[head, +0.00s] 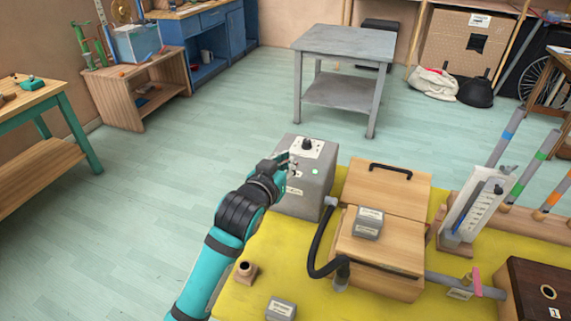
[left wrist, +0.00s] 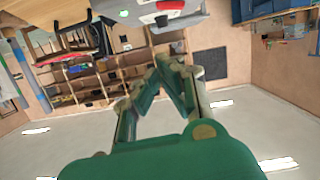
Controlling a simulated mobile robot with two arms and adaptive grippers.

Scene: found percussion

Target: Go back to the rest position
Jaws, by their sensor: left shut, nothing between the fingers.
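My left arm comes up from the bottom of the head view, and its gripper (head: 287,160) is at the left side of a grey box (head: 318,183) with a black knob, a white label plate and a small pale green light. The gripper overlaps the box's edge in the picture; I cannot tell whether it touches. In the left wrist view the fingers (left wrist: 155,68) come together at the tips with nothing between them. My right gripper is not in view.
The yellow-topped table (head: 255,262) carries a wooden case (head: 385,245), a black hose (head: 315,255), small grey blocks (head: 280,308) and a white gauge (head: 477,205). A grey metal table (head: 345,42) stands behind. The floor at left is clear.

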